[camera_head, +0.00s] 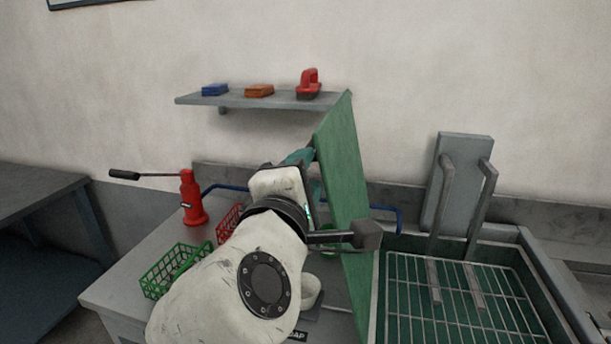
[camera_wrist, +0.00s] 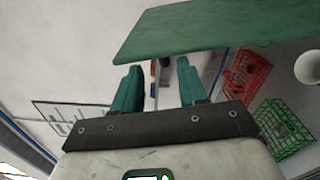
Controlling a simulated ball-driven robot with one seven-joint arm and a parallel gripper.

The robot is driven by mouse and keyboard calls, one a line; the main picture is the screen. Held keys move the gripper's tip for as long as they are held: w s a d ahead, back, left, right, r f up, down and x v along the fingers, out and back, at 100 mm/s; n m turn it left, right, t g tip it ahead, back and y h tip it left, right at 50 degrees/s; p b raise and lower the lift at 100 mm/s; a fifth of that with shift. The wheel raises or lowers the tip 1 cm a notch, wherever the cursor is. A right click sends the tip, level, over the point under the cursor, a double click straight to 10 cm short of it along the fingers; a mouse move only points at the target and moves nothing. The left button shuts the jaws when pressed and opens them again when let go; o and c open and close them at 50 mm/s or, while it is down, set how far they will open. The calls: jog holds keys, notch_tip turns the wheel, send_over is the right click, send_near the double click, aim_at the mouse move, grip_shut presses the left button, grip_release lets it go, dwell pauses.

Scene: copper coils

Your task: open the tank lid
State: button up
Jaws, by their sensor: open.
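The tank lid (camera_head: 345,175) is a flat green panel standing steeply on edge at the left side of the open tank (camera_head: 545,300). In the wrist view, the lid (camera_wrist: 205,30) crosses the top of the picture, beyond the fingers. My gripper (camera_head: 300,158) is at the left face of the lid, near its upper part. Its two teal fingers are apart with nothing between them in the wrist view (camera_wrist: 160,70). I cannot tell whether a finger touches the lid. My arm hides part of the table and the lower lid.
A wire rack (camera_head: 460,295) with two upright handles lies in the tank. A red jack (camera_head: 192,200), a green basket (camera_head: 172,272) and a red basket (camera_head: 229,222) stand left of my arm. A wall shelf (camera_head: 240,99) holds small items behind the lid.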

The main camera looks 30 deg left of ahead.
jog(key=shift+s, duration=0.1)
jog(key=p+v, duration=0.3)
jog(key=v, duration=0.9)
jog(key=shift+p, duration=0.35)
dwell(0.6)
jog(key=shift+s+r+p, duration=0.1)
jog(key=shift+r+p, duration=0.05)
jog(key=shift+p, duration=0.15)
jog(key=shift+d, duration=0.1)
dwell(0.4)
